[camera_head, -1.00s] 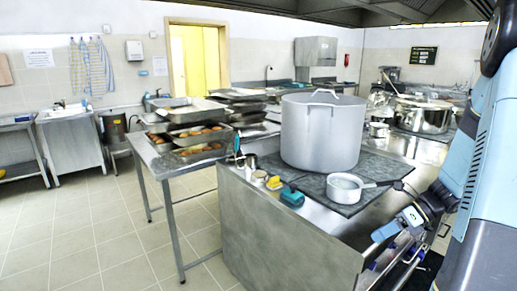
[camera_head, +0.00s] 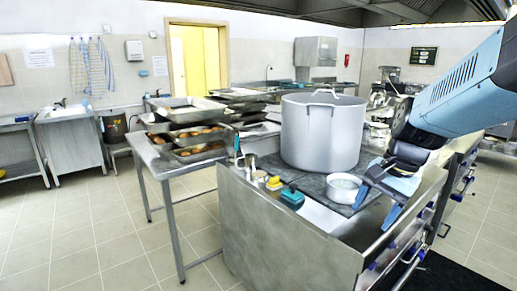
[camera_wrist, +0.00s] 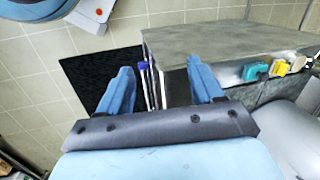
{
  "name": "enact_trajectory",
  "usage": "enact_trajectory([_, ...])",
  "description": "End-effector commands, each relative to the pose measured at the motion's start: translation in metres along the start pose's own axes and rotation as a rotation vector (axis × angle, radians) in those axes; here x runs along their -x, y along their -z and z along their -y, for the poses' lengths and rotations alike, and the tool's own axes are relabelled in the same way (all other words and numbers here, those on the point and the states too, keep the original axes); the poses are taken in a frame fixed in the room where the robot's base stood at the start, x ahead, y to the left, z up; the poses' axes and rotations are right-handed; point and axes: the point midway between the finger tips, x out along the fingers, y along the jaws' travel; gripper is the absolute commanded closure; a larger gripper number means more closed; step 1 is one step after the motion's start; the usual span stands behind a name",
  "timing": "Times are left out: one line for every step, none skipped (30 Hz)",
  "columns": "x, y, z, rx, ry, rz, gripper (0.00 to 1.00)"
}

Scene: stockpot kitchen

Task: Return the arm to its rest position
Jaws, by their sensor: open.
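My gripper (camera_head: 376,205) hangs at the right of the head view, in front of the small white saucepan (camera_head: 342,188) in the picture. Its two blue fingers are apart and point down, with nothing between them. My light-blue arm comes in from the upper right. In the wrist view, my gripper (camera_wrist: 160,72) also shows its fingers spread, with the counter's side and floor behind them. The saucepan's handle is hidden behind my gripper in the head view. I cannot tell the exact gap between gripper and counter.
The steel counter (camera_head: 270,225) carries a large stockpot (camera_head: 322,135), a teal sponge (camera_head: 292,197) and a yellow item (camera_head: 274,183). A side table holds trays of bread (camera_head: 197,133). A black mat (camera_wrist: 98,78) lies on the floor. Open tiled floor is at left.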

Motion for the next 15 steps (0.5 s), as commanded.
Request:
enact_trajectory([0.007, -0.007, 0.0, 0.075, 0.004, -0.038, 0.34])
enact_trajectory([0.011, -0.011, -0.001, 0.122, 0.003, -0.06, 0.34])
enact_trajectory([0.016, -0.016, -0.002, 0.184, 0.002, -0.088, 0.34])
enact_trajectory([0.02, -0.019, -0.002, 0.229, 0.001, -0.109, 0.34])
enact_trajectory([0.023, -0.023, -0.003, 0.275, 0.0, -0.131, 0.34])
enact_trajectory([0.028, -0.027, -0.004, 0.335, -0.002, -0.161, 0.34])
enact_trajectory([0.032, -0.031, -0.005, 0.382, -0.003, -0.184, 0.34])
enact_trajectory([0.036, -0.034, -0.006, 0.426, -0.005, -0.205, 0.34])
enact_trajectory([0.04, -0.038, -0.007, 0.486, -0.009, -0.234, 0.34])
enact_trajectory([0.044, -0.041, -0.008, 0.528, -0.01, -0.256, 0.34])
enact_trajectory([0.047, -0.044, -0.009, 0.568, -0.013, -0.277, 0.34])
enact_trajectory([0.051, -0.048, -0.011, 0.619, -0.016, -0.302, 0.34])
enact_trajectory([0.054, -0.05, -0.012, 0.655, -0.019, -0.321, 0.34])
enact_trajectory([0.056, -0.052, -0.013, 0.688, -0.022, -0.337, 0.34])
enact_trajectory([0.059, -0.055, -0.014, 0.725, -0.025, -0.357, 0.34])
